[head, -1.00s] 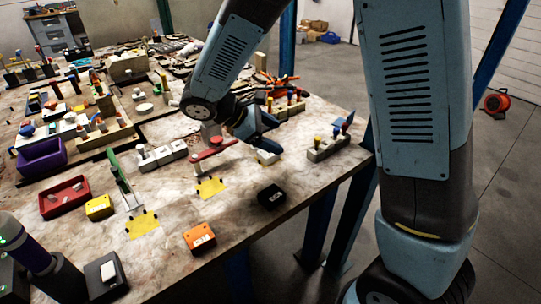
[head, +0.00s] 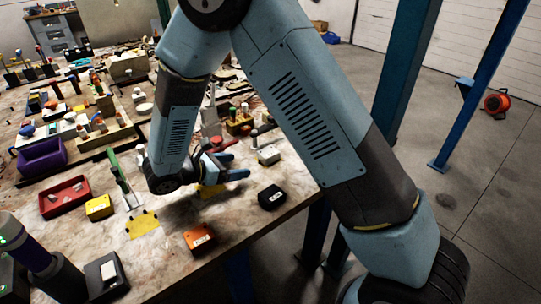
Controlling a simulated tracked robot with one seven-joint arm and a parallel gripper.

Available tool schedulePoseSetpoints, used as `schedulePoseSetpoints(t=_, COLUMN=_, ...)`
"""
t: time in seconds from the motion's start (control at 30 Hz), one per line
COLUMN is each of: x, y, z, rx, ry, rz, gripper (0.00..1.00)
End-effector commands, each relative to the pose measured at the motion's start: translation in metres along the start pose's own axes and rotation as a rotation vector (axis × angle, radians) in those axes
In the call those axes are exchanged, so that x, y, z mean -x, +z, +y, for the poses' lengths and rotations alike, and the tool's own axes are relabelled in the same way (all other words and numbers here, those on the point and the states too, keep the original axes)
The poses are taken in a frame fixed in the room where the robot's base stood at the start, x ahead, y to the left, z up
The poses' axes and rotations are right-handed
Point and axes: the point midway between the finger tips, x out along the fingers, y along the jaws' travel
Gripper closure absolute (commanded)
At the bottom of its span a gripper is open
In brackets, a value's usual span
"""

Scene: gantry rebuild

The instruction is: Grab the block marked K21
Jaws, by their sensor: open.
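Several small labelled blocks lie near the front edge of the table: an orange block (head: 200,238), a black block (head: 271,197) and a yellow block (head: 99,207). Their markings are too small to read, so I cannot tell which is K21. My gripper (head: 238,166) is open and empty, with its fingers pointing right. In the picture it is above and left of the black block and above the orange block, apart from both. My arm hides part of the table behind it.
A red tray (head: 51,207) and a purple bin (head: 40,163) stand at the left. A green upright piece (head: 121,178) is left of my gripper. A white block with a knobbed peg (head: 267,152) stands beyond the black block. The table's front edge is close.

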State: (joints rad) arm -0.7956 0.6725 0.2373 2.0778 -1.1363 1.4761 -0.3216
Motion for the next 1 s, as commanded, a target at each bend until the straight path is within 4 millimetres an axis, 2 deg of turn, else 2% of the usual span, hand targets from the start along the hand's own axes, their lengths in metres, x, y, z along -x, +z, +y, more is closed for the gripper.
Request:
schedulePoseSetpoints(t=0.2, x=-0.03, y=0.012, z=-0.001, rx=-0.001, ry=-0.003, rz=0.001, gripper=0.17)
schedulePoseSetpoints(t=0.53, x=-0.046, y=0.019, z=-0.001, rx=-0.001, ry=-0.003, rz=0.001, gripper=0.17)
schedulePoseSetpoints(t=0.9, x=-0.092, y=0.035, z=-0.001, rx=-0.001, ry=-0.005, rz=0.001, gripper=0.17)
schedulePoseSetpoints(t=1.0, x=-0.096, y=0.035, z=-0.001, rx=-0.001, ry=-0.002, rz=0.002, gripper=0.17)
